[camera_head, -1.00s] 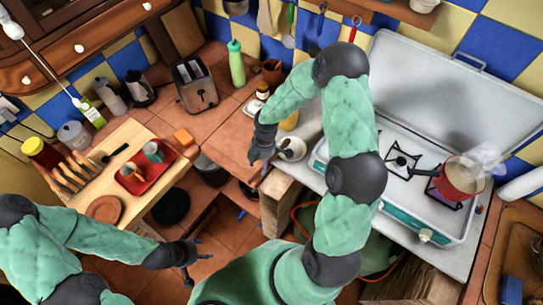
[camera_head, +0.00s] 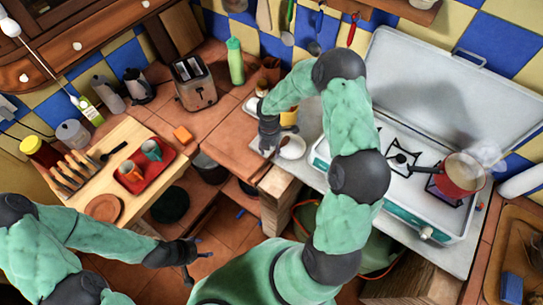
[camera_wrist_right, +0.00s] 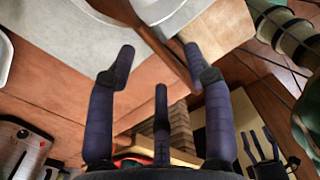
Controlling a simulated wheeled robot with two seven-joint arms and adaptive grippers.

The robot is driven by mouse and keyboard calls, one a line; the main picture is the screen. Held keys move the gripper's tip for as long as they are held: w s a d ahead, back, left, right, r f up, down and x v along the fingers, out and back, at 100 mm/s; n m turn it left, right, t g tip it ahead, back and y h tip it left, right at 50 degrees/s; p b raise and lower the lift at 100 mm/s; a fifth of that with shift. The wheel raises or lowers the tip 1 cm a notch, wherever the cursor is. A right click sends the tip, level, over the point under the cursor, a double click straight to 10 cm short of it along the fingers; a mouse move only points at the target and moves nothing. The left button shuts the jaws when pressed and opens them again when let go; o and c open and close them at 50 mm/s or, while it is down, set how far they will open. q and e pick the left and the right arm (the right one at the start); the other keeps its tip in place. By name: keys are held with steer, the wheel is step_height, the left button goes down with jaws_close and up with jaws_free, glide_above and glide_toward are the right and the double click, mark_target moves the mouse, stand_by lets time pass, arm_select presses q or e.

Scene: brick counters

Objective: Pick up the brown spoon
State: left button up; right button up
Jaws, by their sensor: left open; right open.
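The brown spoon (camera_wrist_right: 140,28) shows in the right wrist view as a long wooden handle. It runs from the top edge down to between the fingertips of my right gripper (camera_wrist_right: 158,55). The fingers are apart on either side of the handle, and I cannot tell whether they touch it. In the head view my right gripper (camera_head: 268,148) is over the counter beside the white bowl (camera_head: 294,147), and I cannot make out the spoon there. My left gripper (camera_head: 190,258) is open and empty, low over the floor.
A yellow mug (camera_head: 289,116) stands behind the bowl. The stove (camera_head: 395,178) with a red pot (camera_head: 461,178) is to the right. A toaster (camera_head: 193,83) and a green bottle (camera_head: 235,60) stand at the back. A red tray (camera_head: 160,172) with cups is on the left counter.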

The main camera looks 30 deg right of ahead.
mark_target(269, 159)
steer(key=shift+w+d+f, duration=0.1)
steer(key=shift+w+f, duration=0.05)
steer(key=shift+f, duration=1.8)
jaws_close()
steer(key=shift+r, duration=0.15)
